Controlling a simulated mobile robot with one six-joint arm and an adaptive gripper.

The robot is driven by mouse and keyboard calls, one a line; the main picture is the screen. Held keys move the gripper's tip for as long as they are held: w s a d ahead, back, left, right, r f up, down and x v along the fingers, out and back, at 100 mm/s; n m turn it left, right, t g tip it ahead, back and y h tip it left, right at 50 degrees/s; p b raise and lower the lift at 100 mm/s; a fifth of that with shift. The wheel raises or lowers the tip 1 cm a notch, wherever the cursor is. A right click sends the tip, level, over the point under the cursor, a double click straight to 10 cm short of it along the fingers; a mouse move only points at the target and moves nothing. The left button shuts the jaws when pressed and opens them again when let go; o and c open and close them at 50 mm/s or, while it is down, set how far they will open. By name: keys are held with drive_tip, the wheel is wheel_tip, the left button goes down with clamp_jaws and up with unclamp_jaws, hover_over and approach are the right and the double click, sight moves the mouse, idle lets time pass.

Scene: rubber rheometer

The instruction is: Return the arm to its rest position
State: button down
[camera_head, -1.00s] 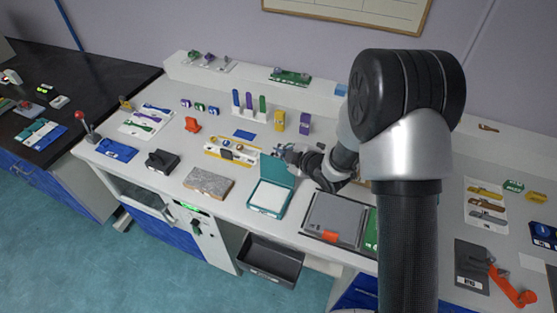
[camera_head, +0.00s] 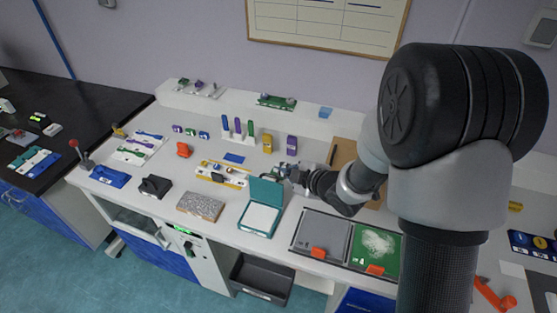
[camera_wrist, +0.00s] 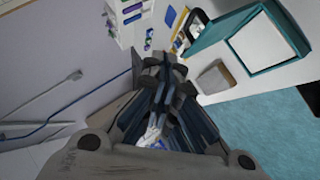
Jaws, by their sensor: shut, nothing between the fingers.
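My gripper (camera_head: 285,172) hangs over the white bench (camera_head: 225,219), at the end of my bent arm, just behind the open teal box (camera_head: 260,216). It looks small and dark in the head view. In the wrist view my gripper (camera_wrist: 163,72) has its fingers together with nothing between them. The same teal box (camera_wrist: 262,42) shows to the upper right of the fingers there. My upper arm and elbow cover the right part of the bench in the head view.
A grey tray (camera_head: 318,232) and a green tray (camera_head: 376,247) with white material lie right of the teal box. A grey stone-like block (camera_head: 201,206) lies to its left. A rack (camera_head: 236,135) of coloured pieces stands behind. A dark bin (camera_head: 262,276) sits below the bench front.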

drive_tip(key=s+d+r+m+g+h+b, duration=0.1)
drive_tip(key=s+d+r+m+h+b, duration=0.1)
drive_tip(key=s+d+r+m+h, duration=0.75)
drive_tip(key=s+d+r+m+g+y, duration=0.1)
drive_tip(key=s+m, duration=0.3)
drive_tip(key=s, duration=0.7)
drive_tip(key=s+d+r+m+g+y, duration=0.1)
drive_tip(key=s+m+g+y, duration=0.1)
drive_tip(key=s, duration=0.9)
drive_tip(key=shift+s+r+m+g+b, duration=0.15)
drive_tip(key=shift+r+m+g+b, duration=0.2)
drive_tip(key=shift+m+g, duration=0.6)
